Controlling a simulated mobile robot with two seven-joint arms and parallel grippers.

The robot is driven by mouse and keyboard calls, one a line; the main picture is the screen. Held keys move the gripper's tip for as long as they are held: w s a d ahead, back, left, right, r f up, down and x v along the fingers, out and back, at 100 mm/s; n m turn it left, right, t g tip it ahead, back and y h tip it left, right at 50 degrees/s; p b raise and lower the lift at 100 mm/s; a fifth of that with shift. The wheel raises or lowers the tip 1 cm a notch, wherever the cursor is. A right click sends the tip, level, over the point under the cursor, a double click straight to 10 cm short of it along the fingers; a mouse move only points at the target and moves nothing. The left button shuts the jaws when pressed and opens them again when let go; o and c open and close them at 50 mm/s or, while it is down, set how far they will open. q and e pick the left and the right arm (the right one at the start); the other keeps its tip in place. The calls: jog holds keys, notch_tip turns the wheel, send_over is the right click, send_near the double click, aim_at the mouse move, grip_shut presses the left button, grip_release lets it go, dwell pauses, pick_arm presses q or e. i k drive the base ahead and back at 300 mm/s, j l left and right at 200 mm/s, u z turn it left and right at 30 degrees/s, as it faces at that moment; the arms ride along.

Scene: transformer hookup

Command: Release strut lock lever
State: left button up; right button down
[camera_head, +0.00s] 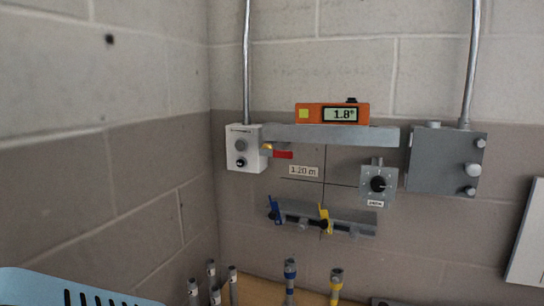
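A grey horizontal bar (332,136) is on the block wall. A small red lever or tab (284,154) sticks out sideways under its left end, beside a small brass-coloured piece (267,147). I cannot tell for sure whether this red part is the strut lock lever. An orange level (314,111) reading 1.8° rests on top of the bar. Below, a lower grey rail (350,229) carries a blue handle (274,210) and a yellow handle (324,217). Neither of my grippers is in view.
A white box (244,160) and a grey box (432,172) with conduits flank the bar. A grey dial box (378,184) sits below it. Several upright cable ends, including a blue-banded one (290,270), rise at the bottom. A light-blue slotted object (40,284) fills the lower left.

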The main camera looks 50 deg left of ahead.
aim_at(280, 154)
jog(key=u, duration=1.6)
